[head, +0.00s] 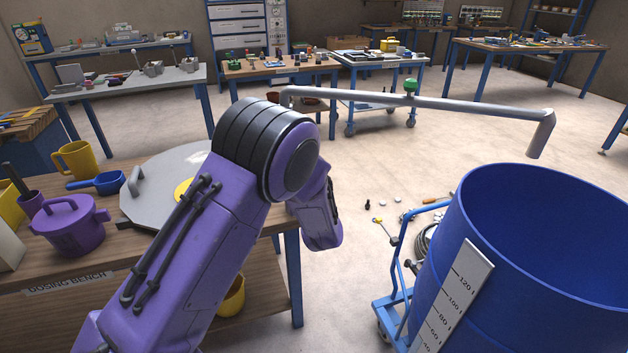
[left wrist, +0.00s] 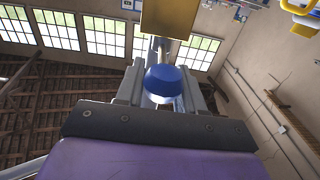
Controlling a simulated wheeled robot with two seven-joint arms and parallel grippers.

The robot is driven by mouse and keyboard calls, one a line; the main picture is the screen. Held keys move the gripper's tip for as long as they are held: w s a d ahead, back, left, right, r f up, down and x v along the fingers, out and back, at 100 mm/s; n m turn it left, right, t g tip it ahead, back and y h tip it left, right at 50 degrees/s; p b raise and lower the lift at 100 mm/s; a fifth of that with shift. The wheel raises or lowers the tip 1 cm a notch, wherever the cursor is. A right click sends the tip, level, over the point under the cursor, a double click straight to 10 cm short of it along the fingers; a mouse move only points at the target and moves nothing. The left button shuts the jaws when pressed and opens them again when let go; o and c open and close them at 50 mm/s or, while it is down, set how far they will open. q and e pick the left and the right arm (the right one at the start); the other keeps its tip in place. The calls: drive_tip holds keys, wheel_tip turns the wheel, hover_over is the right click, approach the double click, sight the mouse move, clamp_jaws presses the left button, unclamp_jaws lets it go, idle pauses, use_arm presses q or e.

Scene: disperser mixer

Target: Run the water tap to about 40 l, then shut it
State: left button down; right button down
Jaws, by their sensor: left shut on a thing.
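The water pipe (head: 460,103) runs across the head view, with a green knob (head: 410,86) on top and its bent-down spout (head: 540,140) above the blue drum (head: 480,290). No water stream shows below the spout. A white scale strip (head: 455,295) on the drum has marks up to 120 l; no water surface is visible inside. In the left wrist view, my left gripper (left wrist: 168,88) is shut on a rounded blue knob (left wrist: 172,82) between its fingers. In the head view my own purple arm hides that gripper and the knob. My right gripper is not in view.
The dosing bench (head: 70,282) at the left holds a purple lidded pot (head: 70,225), a yellow mug (head: 77,160), a blue scoop (head: 97,183) and a grey lid (head: 165,185).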

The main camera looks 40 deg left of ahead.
use_arm(q)
drive_tip(key=shift+f, duration=0.1)
idle(0.3)
drive_tip(key=c, duration=0.8)
unclamp_jaws()
drive_tip(key=shift+d, duration=0.1)
drive_tip(key=shift+s+d, duration=0.2)
drive_tip(key=shift+d, duration=0.1)
drive_tip(key=b+v, duration=0.1)
drive_tip(key=v, duration=0.8)
drive_tip(key=shift+s+d+b, duration=0.25)
drive_tip(key=shift+d+b, duration=0.05)
drive_tip(key=shift+b, duration=0.1)
